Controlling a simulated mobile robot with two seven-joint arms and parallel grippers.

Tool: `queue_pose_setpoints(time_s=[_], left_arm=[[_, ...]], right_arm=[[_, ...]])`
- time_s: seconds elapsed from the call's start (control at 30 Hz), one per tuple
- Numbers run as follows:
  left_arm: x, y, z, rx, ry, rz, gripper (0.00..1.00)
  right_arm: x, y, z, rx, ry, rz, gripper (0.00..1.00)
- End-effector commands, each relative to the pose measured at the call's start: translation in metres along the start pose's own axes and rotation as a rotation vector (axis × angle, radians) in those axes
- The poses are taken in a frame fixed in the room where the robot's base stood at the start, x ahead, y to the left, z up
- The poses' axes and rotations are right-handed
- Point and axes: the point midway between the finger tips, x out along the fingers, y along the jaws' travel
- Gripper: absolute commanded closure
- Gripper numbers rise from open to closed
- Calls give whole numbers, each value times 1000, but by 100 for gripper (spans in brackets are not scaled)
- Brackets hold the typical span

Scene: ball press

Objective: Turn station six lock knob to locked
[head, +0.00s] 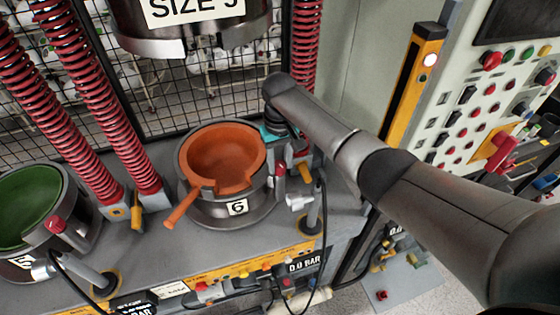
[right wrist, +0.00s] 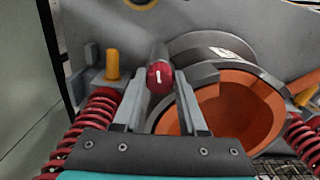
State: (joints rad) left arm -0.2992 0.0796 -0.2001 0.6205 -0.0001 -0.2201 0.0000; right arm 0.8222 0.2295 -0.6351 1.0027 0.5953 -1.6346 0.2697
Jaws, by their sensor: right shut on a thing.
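The station six mold (head: 237,207) has an orange bowl inside a grey ring and a "6" label; it also shows in the right wrist view (right wrist: 205,48). Its lock knob (head: 279,169) is a red-tipped grey cylinder at the ring's right side. In the right wrist view the red knob end (right wrist: 160,77) sits between the two fingers of my right gripper (right wrist: 161,88), which is shut on it. In the head view my right gripper (head: 277,138) reaches in behind the knob, its fingers mostly hidden. The knob's lock marking cannot be read. My left gripper is not in view.
A green-lined mold (head: 25,210) stands at the left. An orange handle (head: 182,210) sticks out of the orange mold's front. Red springs (head: 85,100) and a press head (head: 190,30) stand around it. An orange peg (right wrist: 112,63) is close beside my right fingers. A control panel (head: 490,90) is at the right.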

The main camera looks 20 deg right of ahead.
Motion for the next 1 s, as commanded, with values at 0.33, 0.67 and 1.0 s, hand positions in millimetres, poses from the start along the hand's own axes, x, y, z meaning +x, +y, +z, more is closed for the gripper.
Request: queue_pose_setpoints(time_s=[0.33,0.67,1.0], left_arm=[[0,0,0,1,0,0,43],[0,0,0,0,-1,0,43],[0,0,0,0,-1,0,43]], right_arm=[[0,-1,0,149,1,0,100],[-1,0,-1,179,2,1,100],[-1,0,-1,178,3,0,49]])
